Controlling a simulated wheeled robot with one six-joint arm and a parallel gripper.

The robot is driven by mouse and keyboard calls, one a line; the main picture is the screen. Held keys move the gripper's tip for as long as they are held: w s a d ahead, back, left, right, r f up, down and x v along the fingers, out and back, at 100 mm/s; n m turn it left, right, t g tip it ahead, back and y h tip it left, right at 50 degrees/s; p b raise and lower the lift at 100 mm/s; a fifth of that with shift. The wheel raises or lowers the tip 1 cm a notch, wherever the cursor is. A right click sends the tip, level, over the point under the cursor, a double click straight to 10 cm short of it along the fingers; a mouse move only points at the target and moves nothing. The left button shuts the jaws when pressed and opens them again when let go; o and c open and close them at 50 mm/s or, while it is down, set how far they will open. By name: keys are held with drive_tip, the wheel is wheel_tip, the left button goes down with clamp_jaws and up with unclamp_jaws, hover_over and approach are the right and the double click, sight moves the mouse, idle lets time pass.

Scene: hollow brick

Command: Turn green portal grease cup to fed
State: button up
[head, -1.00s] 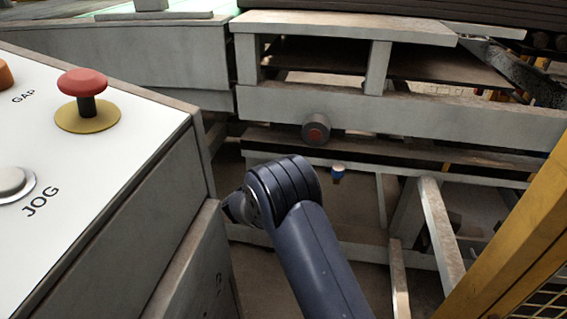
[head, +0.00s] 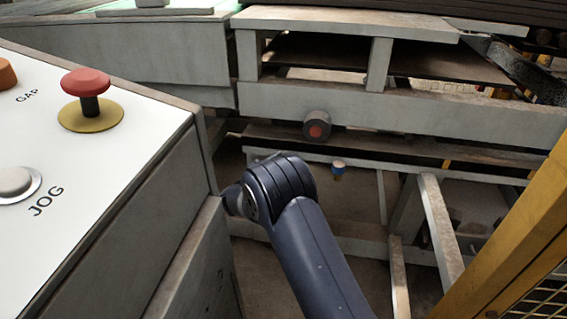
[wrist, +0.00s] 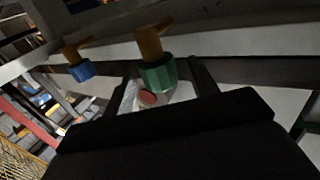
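The green grease cup (wrist: 158,74) hangs in the middle of the wrist view, ribbed, with a brass-coloured stem and handle (wrist: 150,42) above it. My gripper (wrist: 163,76) is open, with one dark finger on each side of the green cup in the picture. Gaps show beside the cup, and I cannot tell how deep it sits between the fingers. The green cup and my fingers are hidden in the head view, where only my dark arm shows.
A console (head: 110,180) with a red mushroom button (head: 86,82) stands left. A yellow post (head: 510,240) stands right.

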wheel_tip(320, 180, up, 10)
drive_tip(key=p, duration=0.3)
idle(0.3)
drive_tip(key=shift+f, duration=0.15)
wheel_tip(320, 180, down, 10)
drive_tip(key=b, duration=0.3)
drive_tip(key=shift+f, duration=0.15)
drive_tip(key=shift+r+n+t+y, duration=0.2)
drive_tip(key=shift+n+t+y, duration=0.1)
drive_tip(key=shift+y, duration=0.1)
